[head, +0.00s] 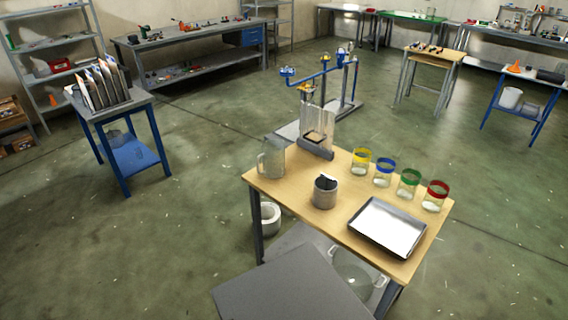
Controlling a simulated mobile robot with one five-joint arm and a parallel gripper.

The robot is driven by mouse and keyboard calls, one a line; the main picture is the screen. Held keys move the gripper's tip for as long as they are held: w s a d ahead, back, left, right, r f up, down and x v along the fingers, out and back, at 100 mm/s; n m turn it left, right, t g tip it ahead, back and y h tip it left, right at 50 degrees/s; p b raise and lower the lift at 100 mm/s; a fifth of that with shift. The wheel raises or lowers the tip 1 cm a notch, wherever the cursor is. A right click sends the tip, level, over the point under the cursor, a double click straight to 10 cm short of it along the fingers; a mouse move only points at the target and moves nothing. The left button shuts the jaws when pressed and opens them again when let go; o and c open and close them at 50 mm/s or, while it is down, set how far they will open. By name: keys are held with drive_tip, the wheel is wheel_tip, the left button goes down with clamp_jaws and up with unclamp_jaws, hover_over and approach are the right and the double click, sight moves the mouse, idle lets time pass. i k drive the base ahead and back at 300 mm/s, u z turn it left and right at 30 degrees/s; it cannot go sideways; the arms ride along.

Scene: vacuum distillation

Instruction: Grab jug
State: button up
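A translucent grey jug (272,158) with a handle on its left side stands upright at the left corner of the wooden-topped table (290,190). Nothing touches it from above. A clear vessel (352,272) sits on the lower shelf under the table, partly hidden by the tabletop and a grey panel. My gripper is not in view.
On the table are a metal cup (325,190), a metal tray (388,228), several jars with coloured bands, such as the yellow one (361,161), and a clear upright panel assembly (318,130). A blue-and-grey stand (325,73) rises behind. Floor left of the table is open.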

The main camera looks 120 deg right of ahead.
sight(272, 154)
drive_tip(key=z, duration=4.3)
drive_tip(key=k, duration=0.5)
drive_tip(key=u, duration=2.05)
drive_tip(key=i, duration=2.85)
drive_tip(key=z, duration=0.1)
